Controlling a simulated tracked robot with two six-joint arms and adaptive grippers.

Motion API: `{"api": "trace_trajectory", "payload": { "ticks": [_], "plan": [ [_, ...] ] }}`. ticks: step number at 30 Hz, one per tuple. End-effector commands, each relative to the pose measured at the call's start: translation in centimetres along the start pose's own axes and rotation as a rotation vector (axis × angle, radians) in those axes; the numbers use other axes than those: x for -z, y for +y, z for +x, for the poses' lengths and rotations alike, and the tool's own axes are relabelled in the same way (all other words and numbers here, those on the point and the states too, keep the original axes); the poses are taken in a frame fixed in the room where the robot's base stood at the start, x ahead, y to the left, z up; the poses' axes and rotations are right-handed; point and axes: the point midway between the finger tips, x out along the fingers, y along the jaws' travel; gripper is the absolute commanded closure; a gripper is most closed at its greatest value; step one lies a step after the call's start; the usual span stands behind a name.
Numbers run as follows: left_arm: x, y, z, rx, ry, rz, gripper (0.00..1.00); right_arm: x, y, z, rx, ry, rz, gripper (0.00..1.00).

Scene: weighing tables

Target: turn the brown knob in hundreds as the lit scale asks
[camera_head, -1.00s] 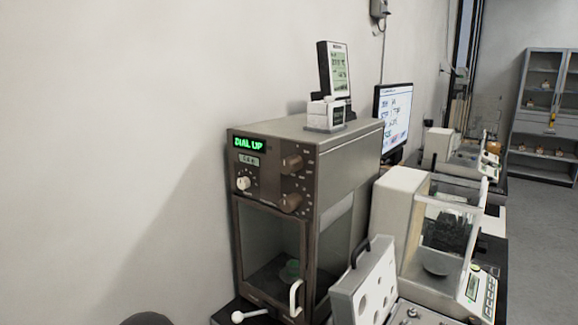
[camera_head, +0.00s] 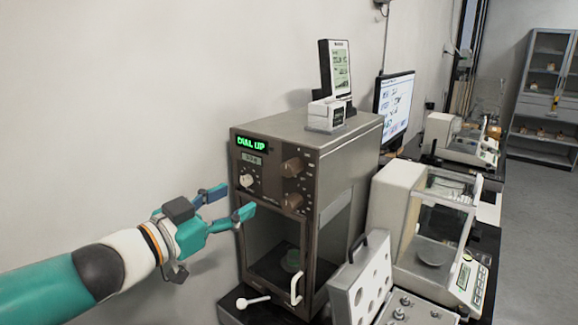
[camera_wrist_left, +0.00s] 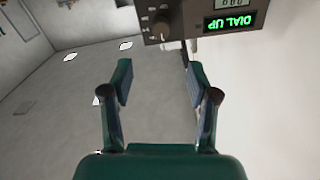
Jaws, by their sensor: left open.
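The lit scale (camera_head: 349,165) is a brown-grey cabinet with a green display (camera_head: 251,143) reading "DIAL UP". Its front carries an upper brown knob (camera_head: 293,167), a lower brown knob (camera_head: 291,202) and a white knob (camera_head: 247,181) at the left. A small second readout is under the display; its digits are hard to read. My left gripper (camera_head: 236,202) is open and empty, in front and left of the panel, apart from the brown knobs. The left wrist view shows the panel upside down, with one brown knob (camera_wrist_left: 162,27) beyond the open fingers. My right gripper is not in view.
A glass-fronted chamber with a white handle (camera_head: 296,288) is below the panel. A white lever (camera_head: 252,301) sticks out at the lower left. A weight case (camera_head: 361,283) and a white balance (camera_head: 397,205) stand to the right. The wall is behind.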

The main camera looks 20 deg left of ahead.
Motion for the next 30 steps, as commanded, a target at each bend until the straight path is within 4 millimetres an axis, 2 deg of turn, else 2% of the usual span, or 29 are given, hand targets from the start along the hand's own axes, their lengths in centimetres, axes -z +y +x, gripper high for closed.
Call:
{"api": "trace_trajectory", "payload": {
  "ticks": [4, 8, 21, 24, 30],
  "plan": [
    [0.7, -0.1, 0.6, 0.001, 0.011, 0.016, 0.4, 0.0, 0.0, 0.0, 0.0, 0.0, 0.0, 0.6],
    [0.6, 0.0, 2.4, -0.002, 0.01, 0.013, 0.4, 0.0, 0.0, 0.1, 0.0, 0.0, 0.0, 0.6],
    [0.8, -0.1, 11.7, 0.0, 0.007, 0.013, 0.4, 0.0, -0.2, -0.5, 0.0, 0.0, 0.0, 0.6],
    [0.8, -0.1, 13.5, 0.001, 0.008, 0.012, 0.4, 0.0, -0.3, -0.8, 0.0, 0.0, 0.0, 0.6],
    [0.8, -0.2, 15.8, 0.002, 0.008, 0.013, 0.4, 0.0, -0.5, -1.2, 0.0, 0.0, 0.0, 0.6]
  ]
}}
